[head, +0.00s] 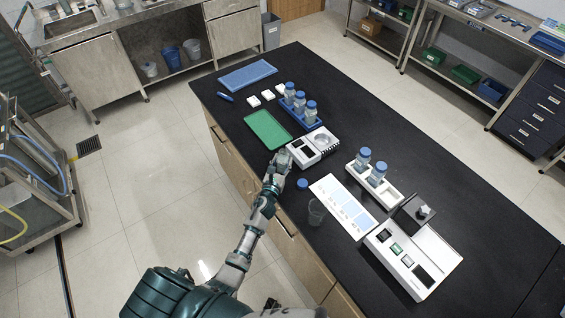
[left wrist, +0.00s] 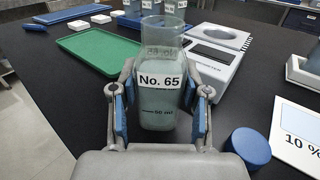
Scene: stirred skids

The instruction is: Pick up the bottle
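An uncapped clear glass bottle (left wrist: 160,105) labelled "No. 65", with a greenish-grey content, stands upright in the left wrist view. My left gripper (left wrist: 161,118) has its two blue-padded fingers on either side of the bottle. Small gaps show between the pads and the glass, so it looks open around the bottle. In the head view my left gripper (head: 281,160) is at the near edge of the black bench, and it largely hides the bottle. A blue cap (left wrist: 250,147) lies on the bench to the right of the gripper. My right gripper is not in view.
A clear beaker (head: 316,213), a white label sheet (head: 343,207) and a white rack (head: 373,190) with bottles are to the right. A white device (head: 412,262) stands further right.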

